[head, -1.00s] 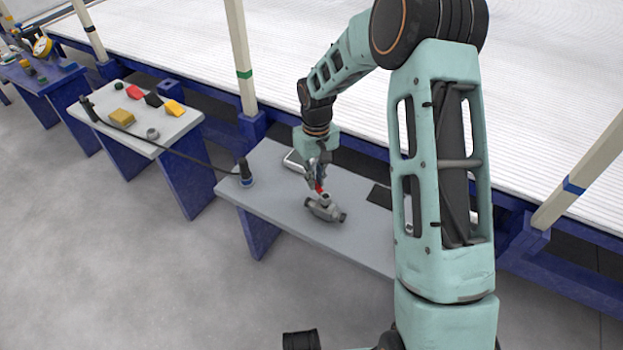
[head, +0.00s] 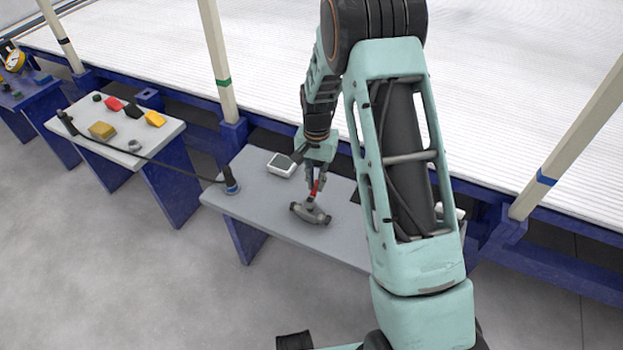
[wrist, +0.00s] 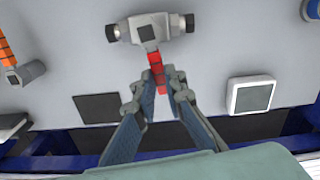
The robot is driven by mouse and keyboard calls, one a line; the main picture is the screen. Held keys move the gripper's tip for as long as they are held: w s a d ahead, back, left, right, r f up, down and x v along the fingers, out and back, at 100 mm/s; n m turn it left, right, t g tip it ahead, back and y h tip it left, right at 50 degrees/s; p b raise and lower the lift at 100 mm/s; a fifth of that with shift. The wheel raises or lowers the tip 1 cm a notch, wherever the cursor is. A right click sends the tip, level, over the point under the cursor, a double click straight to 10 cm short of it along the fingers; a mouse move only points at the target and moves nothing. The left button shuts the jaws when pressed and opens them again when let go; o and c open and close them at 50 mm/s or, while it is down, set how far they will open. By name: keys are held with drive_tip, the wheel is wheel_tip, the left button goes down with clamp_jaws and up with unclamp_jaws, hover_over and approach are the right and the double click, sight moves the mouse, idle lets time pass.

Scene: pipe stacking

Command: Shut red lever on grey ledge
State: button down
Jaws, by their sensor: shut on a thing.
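A red lever (head: 316,187) stands out from a grey valve body (head: 312,214) on the grey ledge (head: 280,225). In the wrist view the red lever (wrist: 156,66) runs from the dark square centre of the valve (wrist: 148,32) down between my fingers. My gripper (head: 318,186) is at the lever, on the far side of the valve. In the wrist view my gripper (wrist: 160,84) has a fingertip on each side of the lever and is shut on it. The fingers hide part of the lever's outer end.
A white-framed box (head: 283,164) stands behind and left of the valve. A dark flat square (wrist: 98,107) lies on the ledge. Another table (head: 80,124) with coloured blocks stands further left.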

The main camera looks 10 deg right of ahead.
drive_tip(key=shift+s+d+m, duration=0.2)
drive_tip(key=shift+d+m, duration=0.15)
drive_tip(key=shift+m, duration=0.55)
drive_tip(key=c, duration=2)
unclamp_jaws()
wheel_tip(320, 180, up, 12)
drive_tip(key=shift+d, duration=0.1)
